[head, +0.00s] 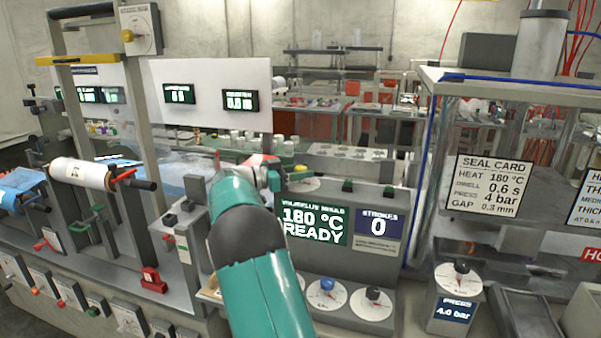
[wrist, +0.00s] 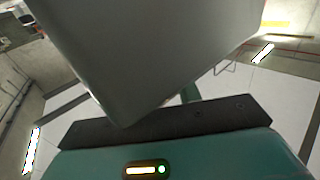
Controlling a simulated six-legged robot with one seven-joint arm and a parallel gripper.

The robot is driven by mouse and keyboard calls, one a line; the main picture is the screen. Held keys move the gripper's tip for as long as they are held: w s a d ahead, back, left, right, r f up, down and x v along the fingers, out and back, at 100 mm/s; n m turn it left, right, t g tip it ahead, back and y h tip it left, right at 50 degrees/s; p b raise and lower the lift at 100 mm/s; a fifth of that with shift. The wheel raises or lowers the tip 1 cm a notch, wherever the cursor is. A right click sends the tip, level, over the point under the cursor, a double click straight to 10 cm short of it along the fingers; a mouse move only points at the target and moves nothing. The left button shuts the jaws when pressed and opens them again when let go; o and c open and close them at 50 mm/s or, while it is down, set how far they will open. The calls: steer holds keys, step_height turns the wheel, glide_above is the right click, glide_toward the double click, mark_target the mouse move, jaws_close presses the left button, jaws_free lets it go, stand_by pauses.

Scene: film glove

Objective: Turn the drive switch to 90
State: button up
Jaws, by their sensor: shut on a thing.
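My gripper (head: 268,174) is at the end of my teal arm, at the back left corner of the grey control console (head: 340,262). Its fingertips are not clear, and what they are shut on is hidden. Just right of it is a white dial (head: 303,184) with a yellowish knob (head: 299,171). No label or angle can be read there, and I cannot tell which control is the drive switch. In the wrist view a large grey block (wrist: 150,55) stands very close in front of the hand and fills the upper middle.
The console's display (head: 314,224) reads 180 °C READY; a strokes display (head: 378,227) reads 0. Two dials with a blue knob (head: 327,284) and a black knob (head: 373,293) are at its front. A press dial (head: 460,276) stands right. Film rollers (head: 80,172) crowd the left.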

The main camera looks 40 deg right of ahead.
steer(key=shift+r, duration=0.15)
steer(key=o, duration=1)
steer(key=shift+c, duration=0.2)
steer(key=v, duration=1.3)
steer(key=shift+w+a, duration=0.15)
steer(key=shift+a, duration=0.15)
